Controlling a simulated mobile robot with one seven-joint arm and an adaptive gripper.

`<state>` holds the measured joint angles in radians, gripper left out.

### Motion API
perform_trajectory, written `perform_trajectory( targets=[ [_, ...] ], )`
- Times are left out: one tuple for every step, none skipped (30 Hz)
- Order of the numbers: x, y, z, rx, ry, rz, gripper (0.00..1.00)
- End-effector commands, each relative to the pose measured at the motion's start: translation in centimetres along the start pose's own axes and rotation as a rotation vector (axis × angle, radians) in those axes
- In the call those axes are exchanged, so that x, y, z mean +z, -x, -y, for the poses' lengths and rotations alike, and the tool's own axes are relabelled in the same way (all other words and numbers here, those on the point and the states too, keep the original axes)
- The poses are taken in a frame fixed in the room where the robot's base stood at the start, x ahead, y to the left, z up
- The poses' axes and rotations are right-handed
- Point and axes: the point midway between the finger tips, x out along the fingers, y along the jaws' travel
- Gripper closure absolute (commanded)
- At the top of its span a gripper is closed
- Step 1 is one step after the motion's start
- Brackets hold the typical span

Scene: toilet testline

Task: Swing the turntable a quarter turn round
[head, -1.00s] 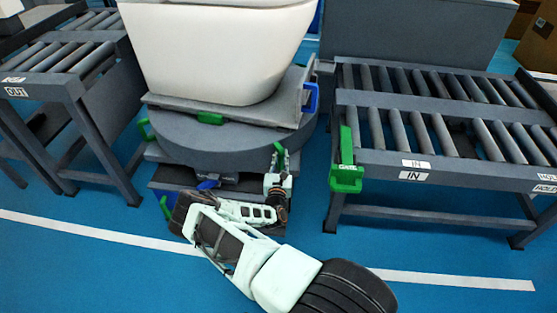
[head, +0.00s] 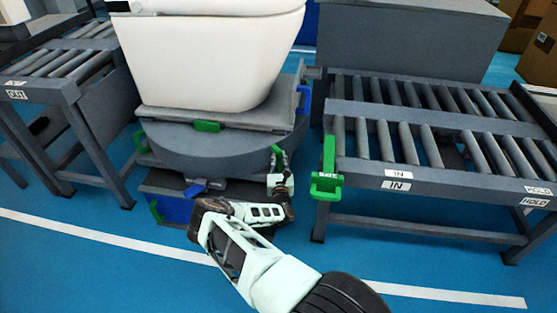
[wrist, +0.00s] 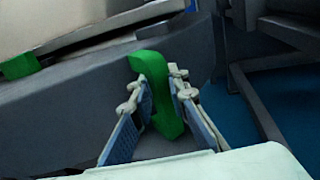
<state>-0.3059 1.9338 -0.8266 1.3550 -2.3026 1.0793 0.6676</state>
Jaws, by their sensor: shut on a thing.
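The turntable (head: 222,147) is a dark grey round disc on a low base. A white toilet bowl (head: 210,55) stands on the grey plate on top of it. My gripper (head: 279,163) is at the disc's right front side. It is shut on a green handle (wrist: 149,78), which shows between the two fingers in the wrist view. Only the top of this handle (head: 278,149) shows above my fingers in the head view.
The IN roller conveyor (head: 440,172), with a green stop (head: 327,180) at its corner, stands close on the right. The OUT roller conveyor (head: 58,83) stands on the left. Blue floor (head: 100,275) in front is clear.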

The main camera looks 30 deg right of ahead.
Motion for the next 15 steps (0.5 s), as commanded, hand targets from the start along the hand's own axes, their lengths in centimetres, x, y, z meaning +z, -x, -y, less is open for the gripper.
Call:
perform_trajectory(
  targets=[
    [0.17, -0.32, 0.54, -0.008, -0.002, 0.001, 1.0],
    [0.19, -0.39, 0.59, -0.008, -0.001, 0.002, 1.0],
    [0.22, -0.46, 0.65, -0.008, -0.001, 0.002, 1.0],
    [0.23, -0.51, 0.7, -0.008, -0.001, 0.002, 1.0],
    [0.25, -0.55, 0.74, -0.008, -0.001, 0.002, 1.0],
    [0.26, -0.58, 0.81, -0.009, -0.001, 0.002, 1.0],
    [0.27, -0.6, 0.85, -0.009, -0.001, 0.002, 1.0],
    [0.28, -0.61, 0.89, -0.01, -0.001, 0.002, 1.0],
    [0.29, -0.62, 0.94, -0.01, 0.0, 0.002, 1.0],
    [0.29, -0.62, 0.99, -0.011, 0.0, 0.002, 1.0],
    [0.3, -0.62, 1.02, -0.012, 0.0, 0.002, 1.0],
    [0.3, -0.61, 1.08, -0.013, 0.0, 0.002, 1.0],
    [0.3, -0.6, 1.1, -0.013, 0.0, 0.002, 1.0],
    [0.3, -0.59, 1.13, -0.014, 0.0, 0.002, 1.0],
    [0.3, -0.58, 1.16, -0.014, 0.0, 0.002, 1.0]
  ],
)
